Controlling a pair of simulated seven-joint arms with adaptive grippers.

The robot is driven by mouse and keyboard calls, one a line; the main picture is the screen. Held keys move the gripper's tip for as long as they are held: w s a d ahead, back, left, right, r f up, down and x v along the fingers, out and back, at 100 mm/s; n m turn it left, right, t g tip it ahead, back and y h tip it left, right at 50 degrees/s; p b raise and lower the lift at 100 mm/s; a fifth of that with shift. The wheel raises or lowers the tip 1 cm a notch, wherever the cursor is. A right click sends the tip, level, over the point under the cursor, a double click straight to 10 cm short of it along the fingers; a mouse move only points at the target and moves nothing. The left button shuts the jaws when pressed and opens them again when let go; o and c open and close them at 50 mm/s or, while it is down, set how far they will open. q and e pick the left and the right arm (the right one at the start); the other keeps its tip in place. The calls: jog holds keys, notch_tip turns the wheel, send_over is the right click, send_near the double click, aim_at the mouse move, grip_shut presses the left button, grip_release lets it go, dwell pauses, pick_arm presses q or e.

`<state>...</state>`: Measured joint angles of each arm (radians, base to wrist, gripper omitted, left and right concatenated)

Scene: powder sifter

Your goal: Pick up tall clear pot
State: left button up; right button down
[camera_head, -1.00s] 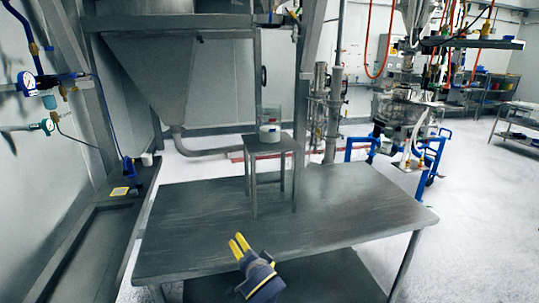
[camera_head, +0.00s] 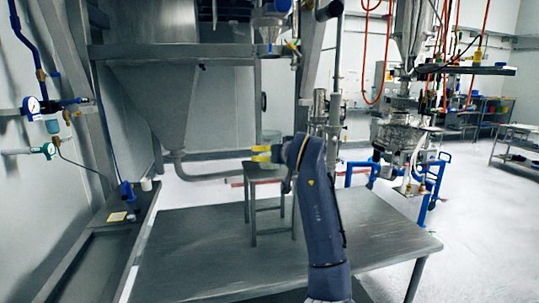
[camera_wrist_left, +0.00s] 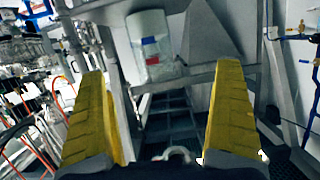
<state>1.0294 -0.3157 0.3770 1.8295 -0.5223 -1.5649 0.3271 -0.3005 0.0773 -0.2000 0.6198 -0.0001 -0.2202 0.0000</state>
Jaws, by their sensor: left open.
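The tall clear pot (camera_head: 270,136) stands on a small metal stool (camera_head: 266,170) on the table; its lower part is hidden behind my left gripper (camera_head: 261,153). In the left wrist view the pot (camera_wrist_left: 151,42) is pale and see-through, with a red and blue label, at the upper middle. It shows between the yellow fingers of my left gripper (camera_wrist_left: 164,75), beyond their tips. The fingers are wide apart and nothing is between them. My right gripper is not in either view.
The steel table (camera_head: 190,245) is bare around the stool. A hopper (camera_head: 160,95) with a pipe stands behind on the left. A frame post (camera_head: 308,80) rises right of the stool. A blue-framed machine (camera_head: 400,150) stands at the back right.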

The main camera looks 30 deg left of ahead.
pick_arm(q)
notch_tip(320, 180, up, 6)
jog(key=d, duration=0.1)
jog(key=n, duration=0.1)
send_near(267, 134)
jog(key=shift+t, duration=0.3)
jog(key=x, duration=0.5)
jog(key=shift+a+f, duration=0.25)
jog(key=shift+f, duration=0.1)
jog(key=c, duration=1.6)
